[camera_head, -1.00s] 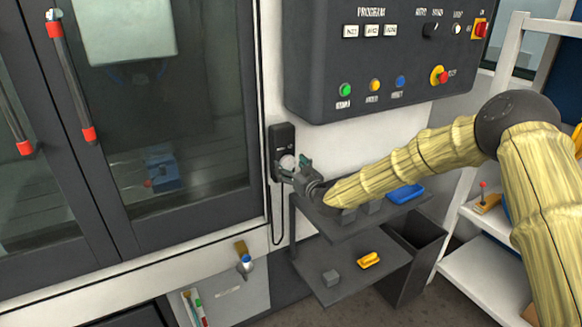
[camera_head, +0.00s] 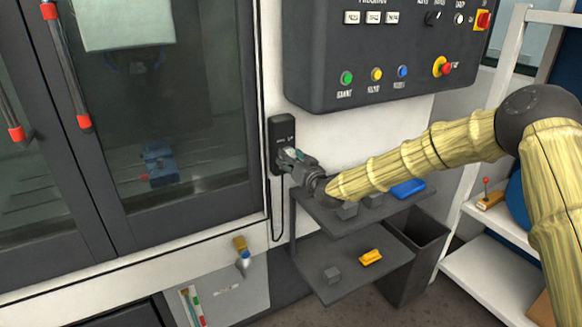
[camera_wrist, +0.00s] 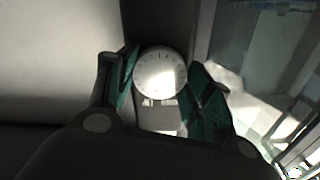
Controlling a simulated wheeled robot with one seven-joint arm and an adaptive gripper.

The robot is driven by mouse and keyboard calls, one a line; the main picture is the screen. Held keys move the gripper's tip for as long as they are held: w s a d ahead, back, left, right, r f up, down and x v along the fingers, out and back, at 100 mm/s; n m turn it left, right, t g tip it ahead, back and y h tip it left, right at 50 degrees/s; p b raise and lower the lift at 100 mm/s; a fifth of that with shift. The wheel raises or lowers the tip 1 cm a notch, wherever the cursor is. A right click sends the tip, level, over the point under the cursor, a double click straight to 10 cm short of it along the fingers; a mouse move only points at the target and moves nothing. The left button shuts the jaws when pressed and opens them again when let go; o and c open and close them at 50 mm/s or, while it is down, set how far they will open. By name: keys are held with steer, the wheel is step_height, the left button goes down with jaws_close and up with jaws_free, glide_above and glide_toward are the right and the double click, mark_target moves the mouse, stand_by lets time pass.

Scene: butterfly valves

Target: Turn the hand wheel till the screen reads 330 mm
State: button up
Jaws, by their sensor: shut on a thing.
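The hand wheel (camera_wrist: 160,73) is a pale round dial with marks around its rim, seen in the wrist view between my green fingertips. It sits on a black handset (camera_head: 282,127) hung on the white wall below the control panel. My gripper (camera_head: 289,158) is at the front of the handset, shut on the wheel from both sides; it also shows in the wrist view (camera_wrist: 163,82). In the head view my gripper hides most of the wheel. Small marks show at the top of the handset, too small to read. I see no legible screen reading.
The control panel (camera_head: 390,62) juts out above my gripper. A grey shelf (camera_head: 330,222) with a blue tray (camera_head: 408,189) and grey blocks lies just below my arm. A machine door (camera_head: 180,100) is to the left. A white rack (camera_head: 500,265) stands at right.

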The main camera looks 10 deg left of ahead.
steer(key=shift+d+m+b, duration=0.1)
steer(key=shift+m+b, duration=6.85)
steer(key=shift+m, duration=0.35)
steer(key=o, duration=1.1)
steer(key=v, duration=1.2)
